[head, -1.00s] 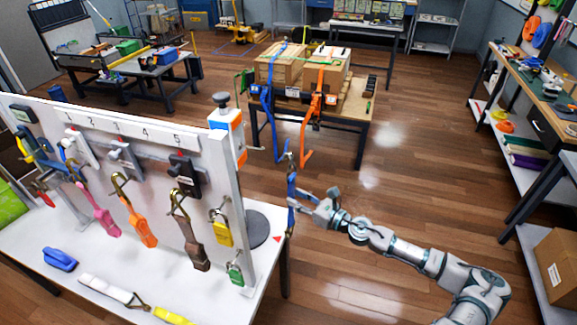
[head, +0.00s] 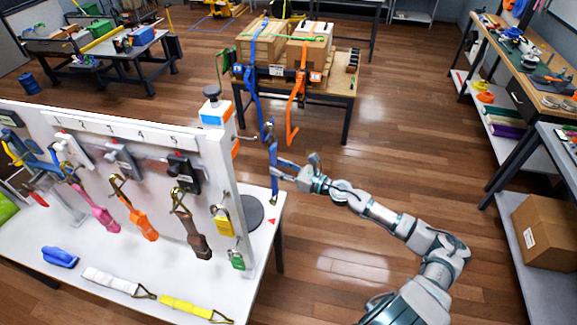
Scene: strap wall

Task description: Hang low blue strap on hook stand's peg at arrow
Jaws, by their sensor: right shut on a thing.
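A short blue strap (head: 273,158) with metal fittings hangs upright in my right gripper (head: 277,172), which is shut on it. The strap is in front of the white table's right end in the picture. A dark round base (head: 251,212) stands on that table end, partly hidden by the white panel. A small red arrow (head: 272,221) is on the table beside the base, below the strap. The strap appears apart from the base. My left gripper is not in view.
The white panel (head: 228,180) carries several hanging straps and padlocks, close left of the held strap. A blue strap roll (head: 60,257), a white strap (head: 110,281) and a yellow strap (head: 195,308) lie on the white table (head: 150,260).

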